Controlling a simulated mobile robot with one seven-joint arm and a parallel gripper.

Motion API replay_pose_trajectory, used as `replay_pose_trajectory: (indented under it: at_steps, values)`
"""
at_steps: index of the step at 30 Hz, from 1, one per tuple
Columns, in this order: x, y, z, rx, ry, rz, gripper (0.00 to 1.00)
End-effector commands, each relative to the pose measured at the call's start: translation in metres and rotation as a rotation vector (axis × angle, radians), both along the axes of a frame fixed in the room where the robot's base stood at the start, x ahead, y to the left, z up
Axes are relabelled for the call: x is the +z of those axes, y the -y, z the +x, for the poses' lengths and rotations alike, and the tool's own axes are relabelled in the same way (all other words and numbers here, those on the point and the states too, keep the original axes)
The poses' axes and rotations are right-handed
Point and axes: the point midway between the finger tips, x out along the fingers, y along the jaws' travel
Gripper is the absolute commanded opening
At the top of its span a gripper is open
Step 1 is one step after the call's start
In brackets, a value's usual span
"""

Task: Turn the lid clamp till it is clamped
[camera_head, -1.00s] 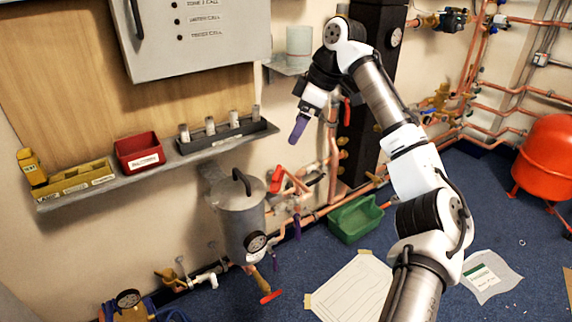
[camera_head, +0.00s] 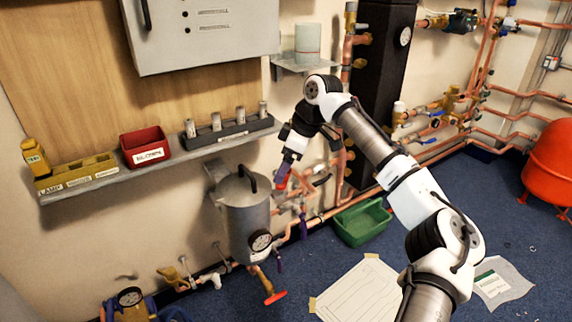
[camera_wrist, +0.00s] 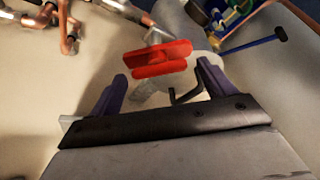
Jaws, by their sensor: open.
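The red lid clamp (camera_wrist: 158,58) shows in the wrist view as two red bars side by side, just beyond and between my fingertips. In the head view a red part (camera_head: 282,180) of it shows at the upper right of the grey canister (camera_head: 246,218), mostly hidden by my gripper. My gripper (camera_wrist: 162,80) is open, with its purple fingers on either side of the clamp's line and nothing held. I cannot tell whether a finger touches the clamp. The lid's black handle (camera_head: 247,180) stands beside my gripper, and shows also near the right finger in the wrist view (camera_wrist: 187,97).
A wall shelf (camera_head: 105,187) with a red bin (camera_head: 145,148) and a dark rack (camera_head: 228,136) is left of my gripper. Copper pipes (camera_head: 325,212) run behind. A gauge (camera_head: 260,241) is on the canister. A green crate (camera_head: 362,224) stands on the blue floor.

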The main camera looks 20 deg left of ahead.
Motion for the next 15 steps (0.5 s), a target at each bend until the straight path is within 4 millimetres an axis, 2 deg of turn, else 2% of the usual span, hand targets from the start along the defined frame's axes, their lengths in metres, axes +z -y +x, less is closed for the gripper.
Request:
replay_pose_trajectory:
  at_steps: [8, 15]
  values:
    - [-0.0011, -0.0003, 0.0000, 0.000, 0.000, 0.000, 0.81]
    - [-0.0010, -0.0003, 0.0000, 0.000, 0.000, 0.000, 0.49]
